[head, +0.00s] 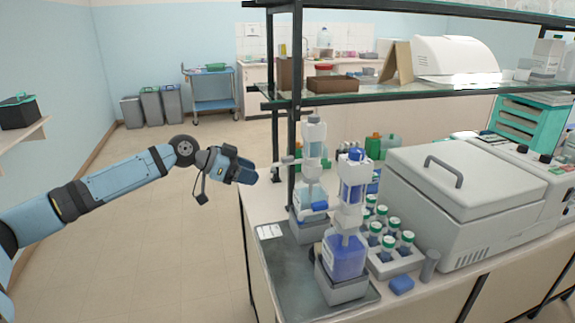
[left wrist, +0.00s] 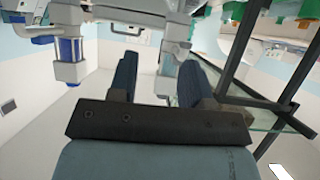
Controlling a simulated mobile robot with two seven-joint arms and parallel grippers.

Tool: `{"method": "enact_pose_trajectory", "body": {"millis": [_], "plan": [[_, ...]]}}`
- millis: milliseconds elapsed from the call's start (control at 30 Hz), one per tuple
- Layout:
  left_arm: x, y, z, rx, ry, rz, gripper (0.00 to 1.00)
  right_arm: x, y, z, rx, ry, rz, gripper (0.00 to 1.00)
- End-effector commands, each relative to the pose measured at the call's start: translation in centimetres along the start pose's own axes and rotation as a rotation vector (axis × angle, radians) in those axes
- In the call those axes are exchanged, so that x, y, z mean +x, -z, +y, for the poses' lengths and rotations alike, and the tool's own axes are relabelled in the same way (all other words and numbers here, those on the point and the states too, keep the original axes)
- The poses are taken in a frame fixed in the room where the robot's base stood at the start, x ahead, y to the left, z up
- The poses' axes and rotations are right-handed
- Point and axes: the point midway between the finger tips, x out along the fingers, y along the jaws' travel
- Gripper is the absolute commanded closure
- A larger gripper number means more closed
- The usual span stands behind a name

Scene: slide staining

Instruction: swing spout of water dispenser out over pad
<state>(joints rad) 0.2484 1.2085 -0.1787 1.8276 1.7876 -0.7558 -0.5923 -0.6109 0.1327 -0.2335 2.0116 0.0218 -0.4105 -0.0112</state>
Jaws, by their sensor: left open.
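The water dispenser (head: 313,140) is a clear, pale bottle-top unit standing in a grey base at the back of the dark pad (head: 283,262). Its thin pale spout (head: 286,162) points left, towards my left gripper (head: 248,172). That gripper is open and empty, in the air left of the dispenser, apart from it as far as I can tell. In the left wrist view, the scene is upside down; the two fingers (left wrist: 160,75) are spread, with the water dispenser (left wrist: 174,52) beyond them. My right gripper is not in view.
A blue-filled dispenser (head: 345,255) stands in front on the pad. A rack of green-capped bottles (head: 388,268), a blue block (head: 401,285) and a grey lidded machine (head: 465,205) are to the right. A dark shelf post (head: 295,100) rises behind. Floor at left is open.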

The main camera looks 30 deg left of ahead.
Motion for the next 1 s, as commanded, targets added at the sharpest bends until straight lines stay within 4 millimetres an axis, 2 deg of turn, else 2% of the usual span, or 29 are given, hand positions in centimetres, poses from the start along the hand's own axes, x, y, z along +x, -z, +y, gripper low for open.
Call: {"method": "enact_pose_trajectory", "body": {"millis": [33,100,167,267,367,567,800,1000], "plan": [[-1.6,1.8,-1.4,0.002,0.023,0.029,0.55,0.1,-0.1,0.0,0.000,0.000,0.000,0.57],[-2.9,3.4,-2.6,-0.003,0.040,0.061,0.55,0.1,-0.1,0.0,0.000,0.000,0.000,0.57],[-3.6,4.2,-3.1,-0.005,0.048,0.078,0.55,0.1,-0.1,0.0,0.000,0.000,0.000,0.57],[-3.7,4.8,-3.4,-0.008,0.052,0.090,0.55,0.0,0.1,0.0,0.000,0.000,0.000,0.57],[-2.9,4.9,-3.5,-0.011,0.050,0.092,0.55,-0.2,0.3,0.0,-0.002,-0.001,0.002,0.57],[0.4,5.4,-3.5,-0.011,0.049,0.092,0.55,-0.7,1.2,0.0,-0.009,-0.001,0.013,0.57],[5.5,5.7,-3.8,-0.011,0.048,0.090,0.55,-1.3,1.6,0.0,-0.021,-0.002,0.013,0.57],[8.5,5.8,-3.9,-0.012,0.049,0.088,0.55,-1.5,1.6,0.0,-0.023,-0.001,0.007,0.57]]}}
